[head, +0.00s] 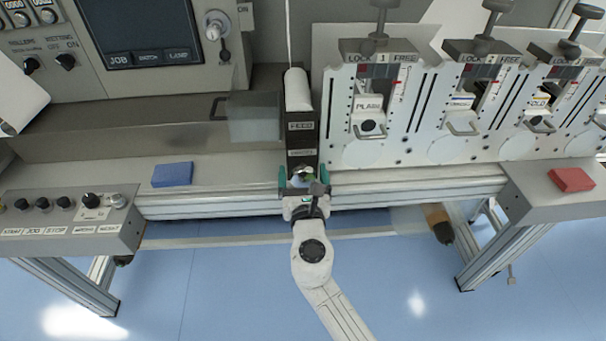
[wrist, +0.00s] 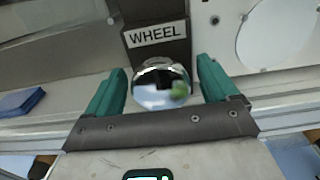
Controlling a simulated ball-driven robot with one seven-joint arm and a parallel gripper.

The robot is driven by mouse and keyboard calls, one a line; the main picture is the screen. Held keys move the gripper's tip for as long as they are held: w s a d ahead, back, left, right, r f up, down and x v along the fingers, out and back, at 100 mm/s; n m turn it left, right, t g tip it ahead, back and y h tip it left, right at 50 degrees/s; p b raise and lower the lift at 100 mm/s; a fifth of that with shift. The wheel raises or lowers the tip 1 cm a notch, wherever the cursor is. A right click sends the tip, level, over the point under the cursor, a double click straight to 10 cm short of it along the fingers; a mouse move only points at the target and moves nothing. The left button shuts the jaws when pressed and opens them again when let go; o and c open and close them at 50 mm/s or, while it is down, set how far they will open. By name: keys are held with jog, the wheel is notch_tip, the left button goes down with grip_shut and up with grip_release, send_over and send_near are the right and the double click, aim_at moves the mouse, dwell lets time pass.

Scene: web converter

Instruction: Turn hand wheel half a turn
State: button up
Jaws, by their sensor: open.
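The hand wheel seems to be the round, shiny chrome part (wrist: 162,86) below a plate reading "WHEEL" (wrist: 157,34) in the wrist view. In the head view it is a small chrome shape (head: 303,173), partly hidden by my gripper (head: 304,178), at the foot of a dark upright panel (head: 302,135). My gripper (wrist: 161,78) is open, its teal fingers to the left and right of the chrome part. A gap shows on each side, and I see no contact. How deep the fingers reach around it, I cannot tell.
A blue block (head: 172,174) lies on the ledge at left, above a button box (head: 75,215). White units (head: 368,120) with "LOCK" and "FREE" labels stand at right. A red block (head: 571,179) sits at far right. A metal rail (head: 420,188) runs along the front edge.

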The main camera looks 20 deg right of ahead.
jog(key=shift+w, duration=0.1)
jog(key=shift+c, duration=0.5)
jog(key=c, duration=0.9)
jog(key=shift+f+m, duration=0.1)
jog(key=shift+m, duration=0.2)
